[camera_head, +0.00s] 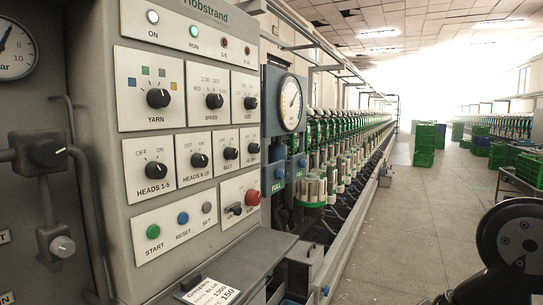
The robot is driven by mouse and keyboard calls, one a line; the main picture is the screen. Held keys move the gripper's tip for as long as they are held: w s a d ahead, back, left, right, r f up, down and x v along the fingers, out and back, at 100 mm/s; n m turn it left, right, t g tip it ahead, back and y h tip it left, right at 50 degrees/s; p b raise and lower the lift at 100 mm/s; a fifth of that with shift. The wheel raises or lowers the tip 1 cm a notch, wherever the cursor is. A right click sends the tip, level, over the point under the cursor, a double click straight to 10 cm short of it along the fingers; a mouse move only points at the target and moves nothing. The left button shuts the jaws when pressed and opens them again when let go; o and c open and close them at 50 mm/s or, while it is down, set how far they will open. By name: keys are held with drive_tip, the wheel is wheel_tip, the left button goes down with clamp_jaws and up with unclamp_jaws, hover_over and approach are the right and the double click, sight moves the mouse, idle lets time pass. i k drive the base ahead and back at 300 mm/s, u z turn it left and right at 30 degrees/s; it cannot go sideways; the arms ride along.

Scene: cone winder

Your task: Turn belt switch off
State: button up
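The belt switch (230,153) is a small black rotary knob on a white plate, on the grey control panel (120,205). It is third in the row of switches, between the HEADS 6-10 knob (199,160) and the rightmost knob (252,149). Its lettering is small, and I cannot tell clearly which way its pointer is turned. Nothing covers it. A dark rounded part of my arm (515,245) shows at the lower right, well away from the panel. My gripper is not in view.
A red button (252,197) and a small lever switch (234,209) sit below the belt switch. A grey ledge (225,268) with a paper card (210,292) juts out under the panel. A pressure gauge (290,102) stands right. The aisle floor (405,220) is clear.

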sight(229, 154)
drive_tip(key=z, duration=0.95)
drive_tip(key=i, duration=0.65)
drive_tip(key=u, duration=0.65)
